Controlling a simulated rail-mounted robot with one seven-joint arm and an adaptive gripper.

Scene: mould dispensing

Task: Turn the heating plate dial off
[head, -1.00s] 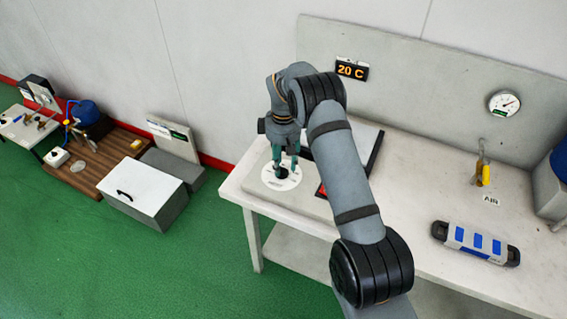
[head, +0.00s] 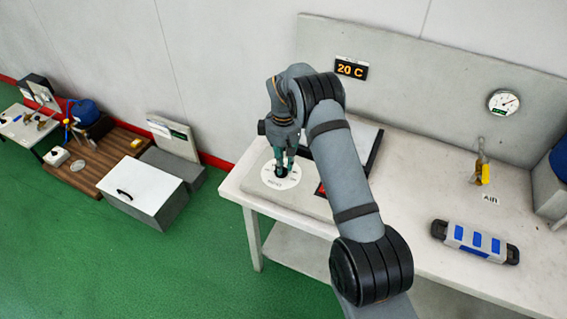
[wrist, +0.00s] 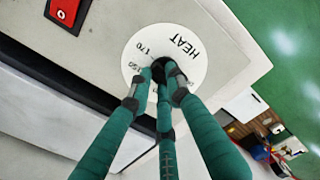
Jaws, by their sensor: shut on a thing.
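The heating plate dial (head: 293,182) is a white round disc at the left end of the bench unit. In the wrist view the dial disc (wrist: 196,62) shows HEAT, 170 and a partly covered lower number. Its black centre knob (head: 281,173) is mostly hidden by my fingers. My gripper (head: 284,170) points down at the dial, its teal fingers shut on the knob. In the wrist view my gripper (wrist: 161,76) has its fingertips around the knob. The knob's pointer is hidden, so I cannot tell its setting.
A red switch (wrist: 66,10) lies near the dial. The display (head: 351,68) reads 20 C. A round gauge (head: 504,103) hangs on the back panel. A blue-and-grey case (head: 475,242) lies at the right. The bench's left edge is close to the dial.

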